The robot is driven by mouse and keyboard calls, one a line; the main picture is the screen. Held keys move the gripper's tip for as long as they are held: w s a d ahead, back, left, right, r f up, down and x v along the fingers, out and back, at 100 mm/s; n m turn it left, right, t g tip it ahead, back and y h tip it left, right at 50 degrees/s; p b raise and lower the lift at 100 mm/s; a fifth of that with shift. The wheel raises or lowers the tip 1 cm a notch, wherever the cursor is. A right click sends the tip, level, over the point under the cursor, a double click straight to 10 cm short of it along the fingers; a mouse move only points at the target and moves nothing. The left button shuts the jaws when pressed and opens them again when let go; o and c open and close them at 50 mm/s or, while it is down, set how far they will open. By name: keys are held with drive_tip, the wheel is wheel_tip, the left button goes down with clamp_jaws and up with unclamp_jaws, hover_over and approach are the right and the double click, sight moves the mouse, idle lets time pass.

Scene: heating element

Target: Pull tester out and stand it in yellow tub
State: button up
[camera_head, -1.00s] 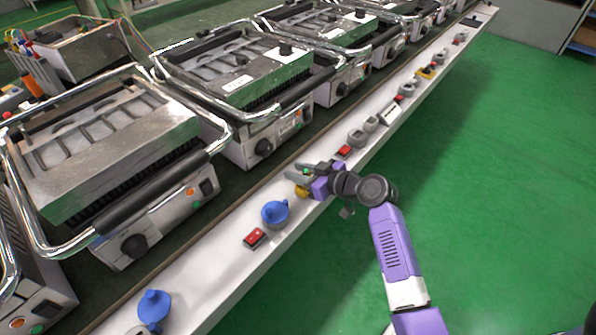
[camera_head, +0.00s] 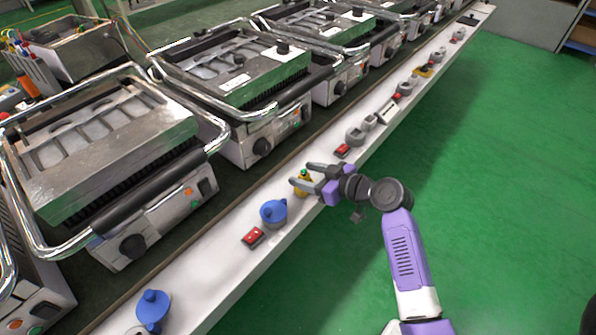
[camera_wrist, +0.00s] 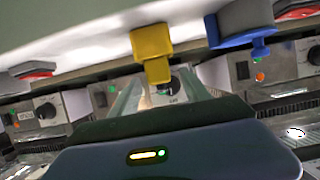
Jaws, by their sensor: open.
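The yellow tub (camera_head: 302,190) stands on the white ledge, with a narrower yellow piece and a small green top rising from it. This upright piece looks like the tester (camera_head: 304,174), standing in the tub. My gripper (camera_head: 301,175) is open, its two fingers on either side of the tester, and I cannot tell whether they touch it. In the wrist view, which is upside down, the wide yellow tub (camera_wrist: 152,41) meets the ledge and the narrower yellow part (camera_wrist: 158,71) points towards my gripper (camera_wrist: 158,92), between the fingers.
A blue tub (camera_head: 273,212) and a red switch (camera_head: 253,237) are left of the yellow tub. Another red switch (camera_head: 342,151) and grey tubs (camera_head: 355,135) are farther along the white ledge (camera_head: 215,280). Contact grills (camera_head: 240,75) line the bench behind. Green floor is clear at right.

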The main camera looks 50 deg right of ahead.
sight(305, 174)
drive_tip(key=v, duration=0.4)
idle(0.6)
